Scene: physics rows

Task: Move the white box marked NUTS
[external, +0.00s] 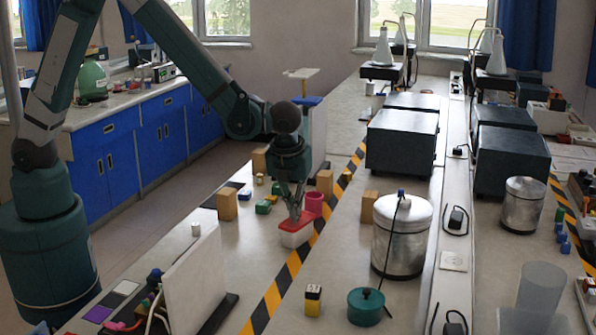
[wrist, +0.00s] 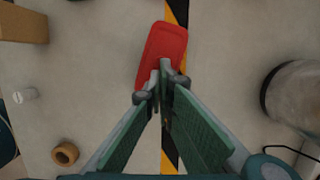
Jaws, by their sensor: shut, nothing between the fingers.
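A white box with a red top (external: 296,239) sits on the bench beside the yellow-black tape; I cannot read any NUTS marking on it. In the wrist view its red top (wrist: 165,45) lies just ahead of my fingertips, slightly tilted in the picture. My gripper (external: 295,220) points down at the box, with its fingertips over or at the red top; I cannot tell whether they touch it. In the wrist view my gripper (wrist: 161,72) is shut, its tips together and empty, covering the near edge of the red top.
A red cup (external: 314,204) stands just behind the box. Wooden blocks (external: 227,204) and small green and yellow pieces (external: 264,207) are nearby. A metal canister (external: 402,245) and a wooden block (external: 369,207) stand to the right. Bare bench lies in front left of the box.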

